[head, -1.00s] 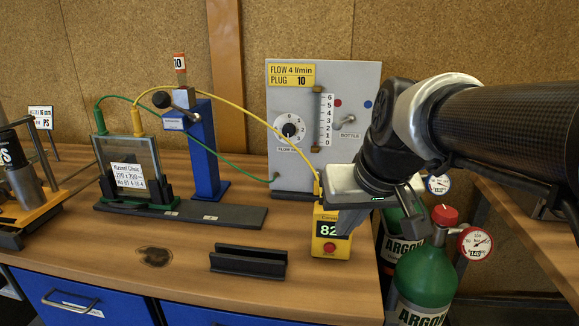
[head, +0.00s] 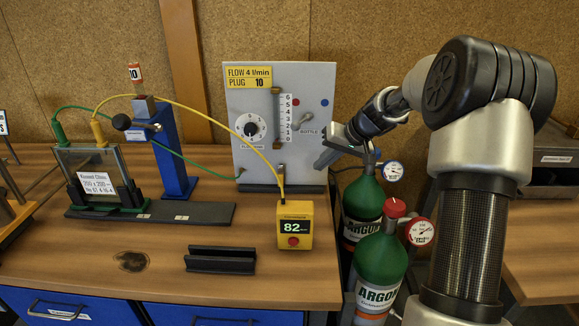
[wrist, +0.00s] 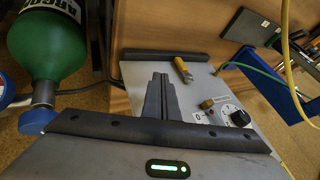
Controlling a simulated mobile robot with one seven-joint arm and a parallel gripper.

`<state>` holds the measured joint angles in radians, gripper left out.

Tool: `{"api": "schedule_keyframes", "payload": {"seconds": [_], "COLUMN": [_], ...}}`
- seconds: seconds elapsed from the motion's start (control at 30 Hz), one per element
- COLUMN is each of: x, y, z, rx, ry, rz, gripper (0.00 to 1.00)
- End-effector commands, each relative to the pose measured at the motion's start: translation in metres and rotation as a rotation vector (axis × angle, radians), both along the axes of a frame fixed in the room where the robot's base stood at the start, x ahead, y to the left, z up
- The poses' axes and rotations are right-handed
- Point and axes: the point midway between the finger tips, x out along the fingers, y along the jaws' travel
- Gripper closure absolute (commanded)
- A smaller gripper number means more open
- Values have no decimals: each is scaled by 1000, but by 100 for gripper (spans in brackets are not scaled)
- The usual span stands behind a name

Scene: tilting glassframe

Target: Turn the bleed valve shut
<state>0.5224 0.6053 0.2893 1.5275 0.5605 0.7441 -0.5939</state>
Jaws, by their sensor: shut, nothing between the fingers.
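No part carries a readable bleed label, so I cannot tell for sure which is the bleed valve. The grey panel (head: 300,85) has a dial with a black knob (head: 250,128) and a small lever (head: 307,119) marked BOTTLE between a red and a blue dot. The dial's knob also shows in the wrist view (wrist: 239,118). The lever is not visible there.
Two green argon bottles stand right of the bench, the front one (head: 384,260) with a red cap. A yellow meter (head: 295,226) reads 82. A yellow cable hangs before the panel. A glass frame (head: 92,175) and blue post (head: 174,155) stand left.

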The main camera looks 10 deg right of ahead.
Motion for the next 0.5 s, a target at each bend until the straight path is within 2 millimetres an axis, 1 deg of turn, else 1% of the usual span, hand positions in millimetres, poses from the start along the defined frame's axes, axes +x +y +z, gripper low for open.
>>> {"api": "schedule_keyframes", "payload": {"seconds": [0.07, 0.17, 0.23, 0.5], "x": [4, 8, 12, 38], "y": [-1, 3, 7, 31], "z": [-4, -13, -22, -68], "rx": [6, 8, 7, 7], "ry": [-1, -1, 1, 2], "rz": [-2, -1, -1, 0], "gripper": [100, 100, 100, 100]}}
